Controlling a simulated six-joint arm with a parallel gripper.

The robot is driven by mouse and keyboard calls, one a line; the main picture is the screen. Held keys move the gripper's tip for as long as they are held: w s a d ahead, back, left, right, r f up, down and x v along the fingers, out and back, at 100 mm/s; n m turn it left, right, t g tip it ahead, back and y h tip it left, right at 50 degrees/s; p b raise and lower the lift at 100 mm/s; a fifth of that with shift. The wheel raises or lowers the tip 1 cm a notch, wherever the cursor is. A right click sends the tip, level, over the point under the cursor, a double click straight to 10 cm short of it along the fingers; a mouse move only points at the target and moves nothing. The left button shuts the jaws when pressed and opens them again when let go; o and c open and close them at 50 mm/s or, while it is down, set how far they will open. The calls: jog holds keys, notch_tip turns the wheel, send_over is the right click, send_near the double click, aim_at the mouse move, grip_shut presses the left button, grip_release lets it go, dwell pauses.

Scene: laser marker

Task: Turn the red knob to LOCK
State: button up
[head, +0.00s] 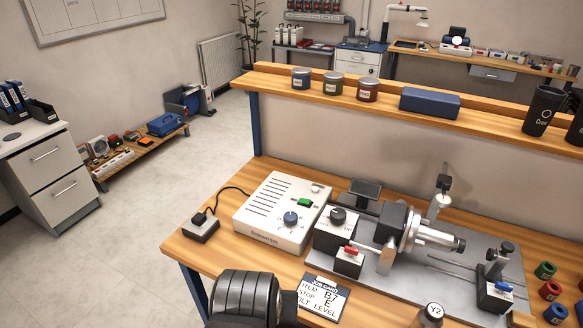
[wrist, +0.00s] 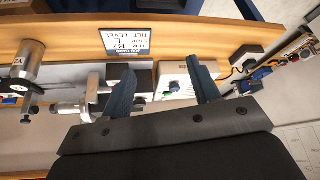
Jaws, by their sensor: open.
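The fingers do not show in the head view.
The control box (head: 262,225) carries a blue knob (head: 290,218) and a green switch (head: 304,203). A dark knob (head: 338,215) and the metal chuck (head: 413,229) stand behind the red knob. A job card (head: 325,298) lies in front. A Y2 cylinder (head: 431,314) stands right.

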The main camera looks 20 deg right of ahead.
jog(key=w+d+r+m+g, duration=0.1)
jog(key=w+d+r, duration=0.3)
jog(key=d+r, duration=0.1)
jog(key=r+m+g+y, duration=0.2)
jog(key=m+g, duration=0.1)
jog(key=g, duration=0.1)
send_over(352, 249)
notch_tip(352, 249, down, 17)
jog(key=shift+r, duration=0.2)
jog(key=c, duration=1)
